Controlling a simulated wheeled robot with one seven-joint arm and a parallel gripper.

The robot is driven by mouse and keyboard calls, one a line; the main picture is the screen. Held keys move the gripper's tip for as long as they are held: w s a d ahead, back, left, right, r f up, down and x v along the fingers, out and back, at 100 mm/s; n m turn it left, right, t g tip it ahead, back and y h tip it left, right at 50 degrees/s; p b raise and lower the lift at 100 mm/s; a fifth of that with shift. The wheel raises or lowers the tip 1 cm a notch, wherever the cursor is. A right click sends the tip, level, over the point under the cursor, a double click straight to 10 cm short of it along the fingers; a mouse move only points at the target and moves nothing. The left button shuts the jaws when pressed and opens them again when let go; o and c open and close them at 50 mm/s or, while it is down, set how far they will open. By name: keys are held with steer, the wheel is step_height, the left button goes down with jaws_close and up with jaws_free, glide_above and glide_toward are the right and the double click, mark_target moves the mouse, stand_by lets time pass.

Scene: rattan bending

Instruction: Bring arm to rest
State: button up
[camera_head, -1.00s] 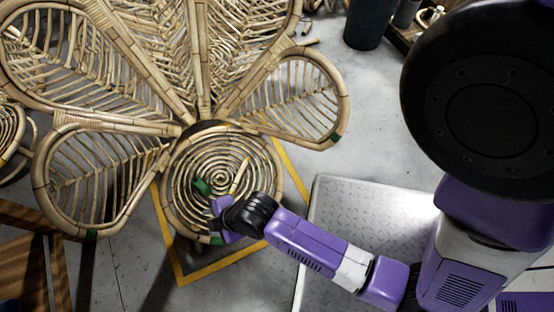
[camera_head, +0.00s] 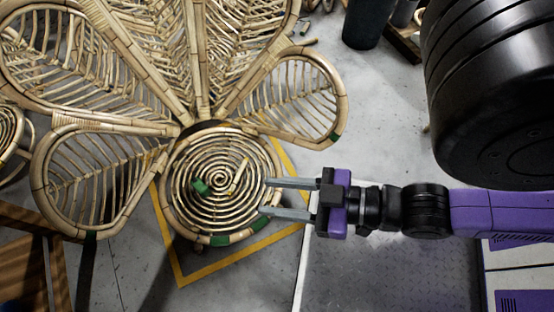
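My gripper (camera_head: 268,197) is at the centre right of the head view. Its two grey fingers point left and stand wide apart, with nothing between them that I can see held. The fingertips overlap the right rim of the round rattan seat (camera_head: 180,207) in the picture; I cannot tell whether they touch it. My purple and black arm runs from the gripper to the right edge.
A petal-shaped rattan back (camera_head: 199,60) rises behind the seat. A green piece (camera_head: 201,187) and a short light stick (camera_head: 240,176) lie on the seat. Yellow floor lines (camera_head: 183,270) surround it. A metal plate (camera_head: 390,275) lies right. A dark cylinder (camera_head: 367,22) stands at the back.

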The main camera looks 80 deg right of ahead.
step_height(320, 180, up, 30)
steer(key=p, duration=3)
